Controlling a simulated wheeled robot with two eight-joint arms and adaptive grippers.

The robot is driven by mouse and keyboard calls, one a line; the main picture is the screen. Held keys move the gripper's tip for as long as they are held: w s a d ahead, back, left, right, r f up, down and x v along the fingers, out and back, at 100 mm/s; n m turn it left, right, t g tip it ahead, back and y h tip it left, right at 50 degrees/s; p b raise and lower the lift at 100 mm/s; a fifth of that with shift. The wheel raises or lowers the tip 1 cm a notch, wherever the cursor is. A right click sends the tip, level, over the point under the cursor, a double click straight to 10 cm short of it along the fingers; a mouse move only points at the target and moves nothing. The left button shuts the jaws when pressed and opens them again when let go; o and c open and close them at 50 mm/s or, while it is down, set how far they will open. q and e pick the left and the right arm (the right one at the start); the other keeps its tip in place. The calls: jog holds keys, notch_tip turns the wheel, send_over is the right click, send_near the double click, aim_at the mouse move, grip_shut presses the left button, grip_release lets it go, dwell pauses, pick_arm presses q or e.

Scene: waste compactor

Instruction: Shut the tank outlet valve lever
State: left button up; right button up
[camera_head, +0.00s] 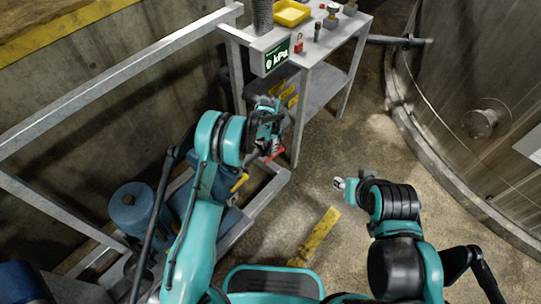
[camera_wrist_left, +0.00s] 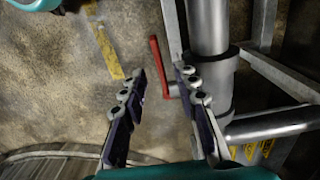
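The red valve lever (camera_head: 277,153) shows just beyond my left gripper in the head view. In the left wrist view the lever (camera_wrist_left: 159,62) is a thin red bar beside a grey vertical pipe (camera_wrist_left: 208,35), with a short stem toward the pipe. My left gripper (camera_wrist_left: 163,80) is open, its two fingers spread apart. The lever lies beyond the fingertips, in the gap between them as seen from the wrist; I cannot tell whether they touch it. In the head view the left gripper (camera_head: 270,137) partly hides the valve. My right gripper (camera_head: 339,184) is small, over the floor, away from the lever.
A blue motor (camera_head: 137,207) and a metal frame (camera_head: 262,209) lie around the left arm. A large steel tank (camera_head: 475,75) stands at right. The floor between is mostly clear.

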aim_at(270, 157)
pick_arm(q)
jog(key=shift+s+f, duration=0.1)
jog(key=shift+f, duration=0.2)
notch_tip(270, 157, down, 8)
jog(key=b, duration=0.3)
jog(key=shift+d+r, duration=0.1)
jog(key=shift+r, duration=0.15)
grip_shut()
